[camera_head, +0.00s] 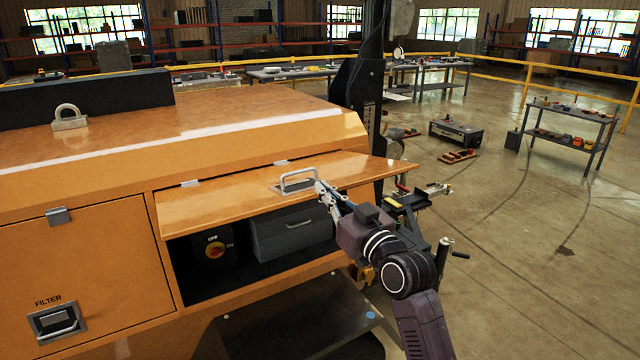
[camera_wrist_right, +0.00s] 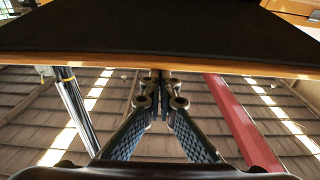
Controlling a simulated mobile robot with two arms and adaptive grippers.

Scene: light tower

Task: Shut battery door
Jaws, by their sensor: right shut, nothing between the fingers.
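The battery door (camera_head: 230,204) is an orange flap hinged along its top edge. It stands raised and open, sticking outward over a dark compartment. A metal handle (camera_head: 298,180) sits on its upper face near the free edge. My right gripper (camera_head: 322,188) is shut and empty at the door's free edge, just right of the handle. In the right wrist view the closed fingertips (camera_wrist_right: 160,84) meet or nearly meet an orange edge; contact is unclear. My left gripper is not in view.
A closed filter door (camera_head: 100,270) with a latch is at the left of the orange cabinet. A dark mast (camera_head: 360,90) stands behind the door's right end. A dark step (camera_head: 300,320) lies below the compartment. Open floor and a shelf table (camera_head: 570,115) are to the right.

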